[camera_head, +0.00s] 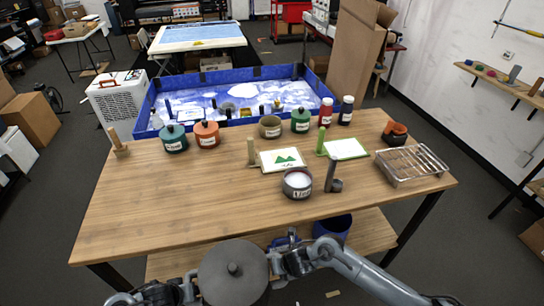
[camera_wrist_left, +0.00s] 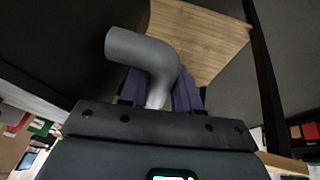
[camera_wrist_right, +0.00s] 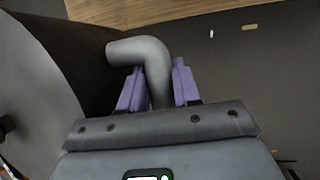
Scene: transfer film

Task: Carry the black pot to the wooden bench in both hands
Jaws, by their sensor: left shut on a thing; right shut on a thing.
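The black pot (camera_head: 234,278) has a dark lid with a round knob and is at the bottom of the head view, in front of the wooden bench (camera_head: 125,205). My left gripper (camera_head: 190,287) is at the pot's left side. In the left wrist view its purple fingers are shut on a grey bent handle (camera_wrist_left: 150,52). My right gripper (camera_head: 277,264) is at the pot's right side. In the right wrist view its fingers are shut on the other grey bent handle (camera_wrist_right: 145,52). The pot's underside is hidden.
On the bench stand a grey tub of white stuff (camera_head: 297,183), a dark stamp-like tool (camera_head: 334,178), a wire rack (camera_head: 412,164), green-print cards (camera_head: 282,160) and several lidded jars (camera_head: 174,138). The bench's front left is clear. A lower shelf (camera_head: 370,232) holds a blue bin (camera_head: 333,226).

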